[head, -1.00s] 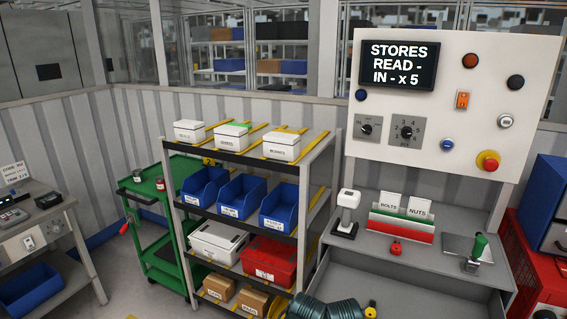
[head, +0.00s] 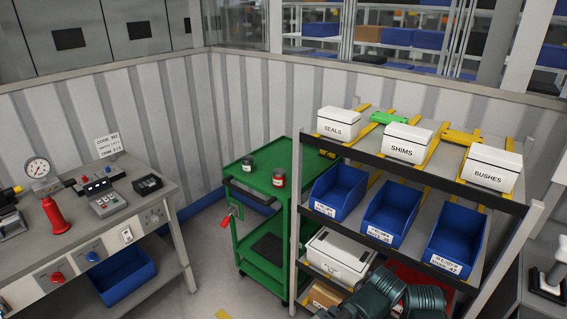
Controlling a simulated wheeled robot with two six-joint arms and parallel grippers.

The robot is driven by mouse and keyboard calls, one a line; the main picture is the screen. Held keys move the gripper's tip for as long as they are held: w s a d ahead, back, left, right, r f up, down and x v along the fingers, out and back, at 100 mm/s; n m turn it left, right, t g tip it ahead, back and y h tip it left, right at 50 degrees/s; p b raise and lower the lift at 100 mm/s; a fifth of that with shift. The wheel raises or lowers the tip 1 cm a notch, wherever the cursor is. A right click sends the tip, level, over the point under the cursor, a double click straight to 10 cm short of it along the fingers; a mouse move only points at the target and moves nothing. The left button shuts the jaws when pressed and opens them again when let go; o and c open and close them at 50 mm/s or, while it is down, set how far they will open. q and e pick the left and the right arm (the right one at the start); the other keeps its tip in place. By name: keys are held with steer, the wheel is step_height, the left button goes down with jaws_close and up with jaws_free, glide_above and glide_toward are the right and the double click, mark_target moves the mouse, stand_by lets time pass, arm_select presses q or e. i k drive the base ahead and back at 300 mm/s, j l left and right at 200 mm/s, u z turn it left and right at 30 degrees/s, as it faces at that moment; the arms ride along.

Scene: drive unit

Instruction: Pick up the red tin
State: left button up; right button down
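The red tin (head: 278,177) is a small red can with a pale label and a dark top. It stands upright on the top shelf of the green cart (head: 262,187), near the cart's right side. A dark tin (head: 247,164) with a pale label stands on the same shelf, behind and to the left of the red tin, apart from it. Neither of my grippers shows in the head view, so their state cannot be seen.
A shelf rack with white boxes (head: 407,143) and blue bins (head: 390,211) stands right of the cart. A grey bench (head: 146,200) with instruments stands at left. Bare floor (head: 205,265) lies between bench and cart. A red handle (head: 225,222) hangs at the cart's left side.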

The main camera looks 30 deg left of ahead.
mark_target(279, 175)
steer(key=i+j, duration=0.15)
steer(key=j, duration=0.35)
steer(key=i+j+z, duration=0.1)
steer(key=j, duration=0.4)
steer(key=i+j, duration=0.1)
steer(key=j, duration=0.4)
steer(key=i+j+z, duration=0.1)
steer(key=j, duration=0.4)
steer(key=i+j, duration=0.1)
steer(key=j, duration=0.4)
